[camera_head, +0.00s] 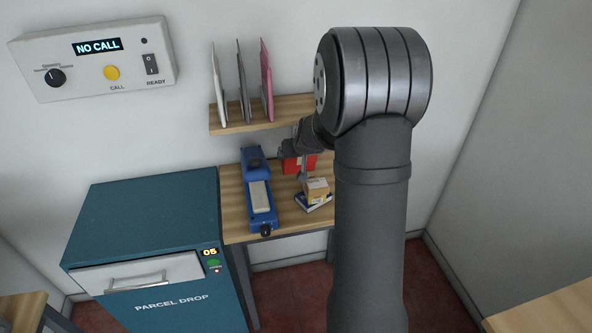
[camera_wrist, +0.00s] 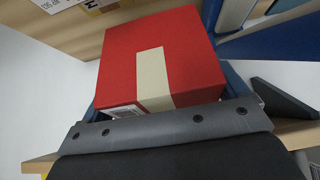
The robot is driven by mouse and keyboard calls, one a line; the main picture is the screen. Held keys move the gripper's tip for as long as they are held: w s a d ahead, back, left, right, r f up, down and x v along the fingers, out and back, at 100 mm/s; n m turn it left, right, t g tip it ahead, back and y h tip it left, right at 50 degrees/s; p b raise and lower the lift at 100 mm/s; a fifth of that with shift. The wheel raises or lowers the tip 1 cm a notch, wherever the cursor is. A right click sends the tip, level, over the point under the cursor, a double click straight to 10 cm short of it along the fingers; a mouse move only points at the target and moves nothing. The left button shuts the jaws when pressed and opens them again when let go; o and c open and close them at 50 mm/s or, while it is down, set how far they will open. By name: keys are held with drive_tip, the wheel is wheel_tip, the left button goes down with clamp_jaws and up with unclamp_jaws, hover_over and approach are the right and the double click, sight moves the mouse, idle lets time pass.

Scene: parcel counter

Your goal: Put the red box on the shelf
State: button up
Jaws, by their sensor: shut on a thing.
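The red box (camera_head: 299,164) is in the head view above the wooden counter and below the shelf in the picture. My arm partly hides it. In the wrist view the red box (camera_wrist: 119,72) fills the middle, with a beige tape strip down it and a white label near its lower edge. My gripper (camera_head: 303,167) is shut on the red box. The shelf (camera_head: 283,112) is a wooden board on the back wall, holding upright envelopes on its left part. My arm hides its right end.
A blue device (camera_head: 259,195) stands on the counter (camera_head: 234,214) left of the gripper. A small cardboard box (camera_head: 316,189) lies on a blue-and-white item (camera_head: 314,204) nearby. The teal parcel drop (camera_head: 150,215) stands left. A control panel (camera_head: 95,58) hangs on the wall.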

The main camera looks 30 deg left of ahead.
sight(297, 166)
drive_tip(key=f, duration=0.2)
drive_tip(key=w+a+f, duration=0.1)
drive_tip(key=f, duration=0.4)
drive_tip(key=shift+w+a, duration=0.3)
drive_tip(key=shift+a, duration=0.05)
drive_tip(key=shift+a+r, duration=0.1)
drive_tip(key=shift+a, duration=0.05)
drive_tip(key=shift+w+a+r+g+h, duration=0.15)
drive_tip(key=shift+w+g+h, duration=0.1)
drive_tip(key=shift+g+h, duration=0.35)
drive_tip(key=shift+w+a+f+g+h, duration=0.15)
drive_tip(key=shift+w+g+h, duration=0.1)
drive_tip(key=shift+g+h, duration=0.35)
drive_tip(key=shift+f, duration=1.3)
drive_tip(key=shift+f, duration=0.1)
drive_tip(key=o, duration=0.8)
drive_tip(key=shift+o, duration=0.3)
drive_tip(key=shift+s, duration=0.1)
